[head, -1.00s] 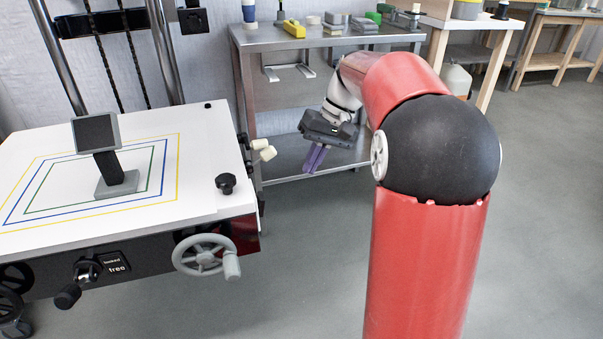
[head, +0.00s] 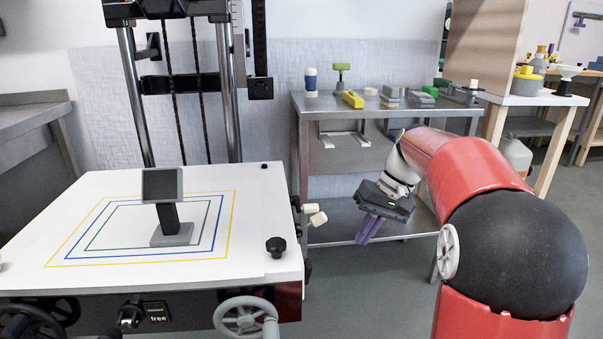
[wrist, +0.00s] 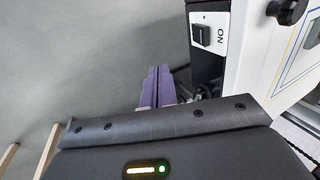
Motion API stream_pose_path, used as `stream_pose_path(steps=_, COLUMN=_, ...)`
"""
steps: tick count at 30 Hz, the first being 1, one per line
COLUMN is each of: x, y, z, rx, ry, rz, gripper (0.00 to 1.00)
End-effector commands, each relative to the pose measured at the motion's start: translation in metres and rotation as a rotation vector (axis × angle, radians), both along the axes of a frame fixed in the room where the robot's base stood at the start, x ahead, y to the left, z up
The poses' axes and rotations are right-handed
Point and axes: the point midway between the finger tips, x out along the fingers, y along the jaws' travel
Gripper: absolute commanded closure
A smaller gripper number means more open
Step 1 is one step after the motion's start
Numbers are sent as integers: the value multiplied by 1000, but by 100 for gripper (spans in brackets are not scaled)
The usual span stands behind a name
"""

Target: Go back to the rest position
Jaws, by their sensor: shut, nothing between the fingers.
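My gripper (head: 369,229) has purple fingers and hangs pointing down in the head view, to the right of the enlarger's white baseboard (head: 100,215) and in front of the metal workbench. In the wrist view the purple fingers (wrist: 160,84) lie side by side, shut with nothing between them. Beyond them are grey floor and the black side of the enlarger, which carries a switch plate (wrist: 208,35) marked ON. My gripper looks apart from the enlarger and the bench.
The baseboard bears a small grey stand with a tilted dark plate (head: 162,185). The metal workbench (head: 335,103) carries several small items. Grey floor (head: 365,295) is open below my gripper.

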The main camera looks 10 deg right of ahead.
Motion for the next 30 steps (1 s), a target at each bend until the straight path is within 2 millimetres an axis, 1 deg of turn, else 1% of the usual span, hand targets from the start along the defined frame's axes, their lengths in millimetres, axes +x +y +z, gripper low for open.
stream_pose_path(steps=2, x=-15, y=9, z=7, rx=-34, ry=-22, rz=-5, gripper=100)
stream_pose_path(steps=4, x=-35, y=18, z=13, rx=-79, ry=-51, rz=-16, gripper=100)
stream_pose_path(steps=8, x=-83, y=36, z=17, rx=-175, ry=-125, rz=-41, gripper=100)
stream_pose_path(steps=9, x=-98, y=39, z=16, rx=-204, ry=-151, rz=-48, gripper=100)
stream_pose_path(steps=11, x=-120, y=44, z=14, rx=-243, ry=-194, rz=-59, gripper=100)
stream_pose_path(steps=12, x=-135, y=47, z=11, rx=-267, ry=-225, rz=-64, gripper=100)
stream_pose_path(steps=15, x=-169, y=51, z=1, rx=-319, ry=-303, rz=-78, gripper=100)
stream_pose_path(steps=18, x=-197, y=53, z=-12, rx=-355, ry=-375, rz=-87, gripper=100)
stream_pose_path(steps=21, x=-215, y=54, z=-24, rx=-377, ry=-430, rz=-93, gripper=100)
stream_pose_path(steps=24, x=-226, y=54, z=-32, rx=-389, ry=-465, rz=-95, gripper=100)
stream_pose_path(steps=30, x=-230, y=53, z=-36, rx=-395, ry=-482, rz=-98, gripper=100)
